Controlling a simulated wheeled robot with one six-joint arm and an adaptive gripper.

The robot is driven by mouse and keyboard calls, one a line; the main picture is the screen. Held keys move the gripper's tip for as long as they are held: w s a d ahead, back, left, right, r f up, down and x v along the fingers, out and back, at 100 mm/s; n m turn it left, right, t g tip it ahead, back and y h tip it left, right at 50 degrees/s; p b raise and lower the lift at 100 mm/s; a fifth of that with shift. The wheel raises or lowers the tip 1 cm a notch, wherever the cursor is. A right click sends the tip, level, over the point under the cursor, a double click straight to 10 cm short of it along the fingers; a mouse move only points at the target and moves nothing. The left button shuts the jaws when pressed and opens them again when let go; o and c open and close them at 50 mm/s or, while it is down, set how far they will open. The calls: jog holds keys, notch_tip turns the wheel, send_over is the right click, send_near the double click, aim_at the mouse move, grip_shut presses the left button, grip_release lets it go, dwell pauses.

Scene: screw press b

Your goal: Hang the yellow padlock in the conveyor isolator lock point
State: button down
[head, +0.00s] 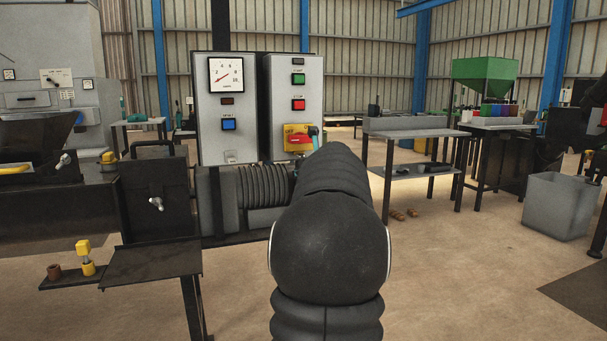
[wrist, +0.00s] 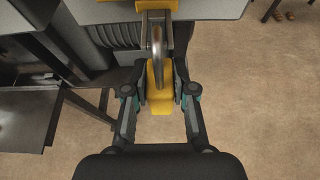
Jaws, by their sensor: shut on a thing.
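In the wrist view my gripper (wrist: 160,88) is shut on the yellow padlock (wrist: 160,103), one finger on each side of its body. Its grey metal shackle (wrist: 157,58) points away from me, toward the grey bracket and yellow plate (wrist: 156,4) of the isolator at the top edge. The shackle overlaps the bracket in this view; I cannot tell whether it is through it. In the head view the conveyor isolator (head: 297,138), red on yellow, is low on the right grey panel. My arm hides the padlock and most of my gripper there.
The left panel (head: 226,108) carries a dial and a blue button. A ribbed grey cylinder (head: 263,187) lies below the panels. A dark shelf (head: 150,262) with a yellow item (head: 86,258) nearby stands front left. A workbench (head: 418,131) is to the right. Open floor lies right of my arm.

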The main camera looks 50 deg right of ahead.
jog(key=c, duration=0.9)
grip_release()
jog(key=shift+o, duration=0.2)
jog(key=v, duration=1.2)
